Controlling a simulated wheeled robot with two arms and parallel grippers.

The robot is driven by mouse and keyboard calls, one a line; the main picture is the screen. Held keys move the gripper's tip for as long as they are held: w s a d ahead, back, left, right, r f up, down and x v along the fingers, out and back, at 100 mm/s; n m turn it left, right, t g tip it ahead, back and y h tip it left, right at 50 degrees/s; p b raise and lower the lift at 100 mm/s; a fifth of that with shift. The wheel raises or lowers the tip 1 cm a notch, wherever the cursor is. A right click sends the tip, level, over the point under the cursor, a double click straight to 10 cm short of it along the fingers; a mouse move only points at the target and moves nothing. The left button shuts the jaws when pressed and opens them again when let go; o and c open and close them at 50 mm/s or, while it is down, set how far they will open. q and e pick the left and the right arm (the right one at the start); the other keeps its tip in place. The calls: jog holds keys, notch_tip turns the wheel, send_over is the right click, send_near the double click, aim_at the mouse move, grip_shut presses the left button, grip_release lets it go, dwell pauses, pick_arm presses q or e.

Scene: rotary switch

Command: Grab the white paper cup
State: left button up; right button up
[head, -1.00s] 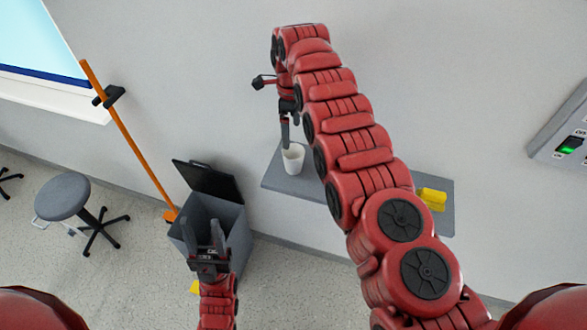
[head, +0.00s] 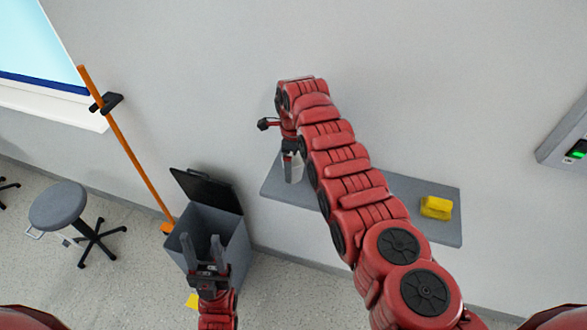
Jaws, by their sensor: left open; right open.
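The white paper cup (head: 297,169) stands on the left part of a grey wall shelf (head: 268,186). My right gripper (head: 291,172) reaches down to the cup from above, its fingers open and overlapping the cup in view. Part of the cup is hidden behind the fingers. I cannot tell whether the fingers touch it or straddle it. My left gripper (head: 205,245) is open and empty, pointing up in front of the grey bin, well away from the cup.
A yellow sponge-like block (head: 436,207) lies on the shelf's right end. A grey bin (head: 229,228) with its black lid raised stands on the floor below left. An orange pole (head: 128,147) leans by the wall. A stool (head: 58,206) stands at left. A switch box (head: 570,148) is on the wall.

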jog(key=shift+w+f, duration=0.1)
jog(key=c, duration=1.3)
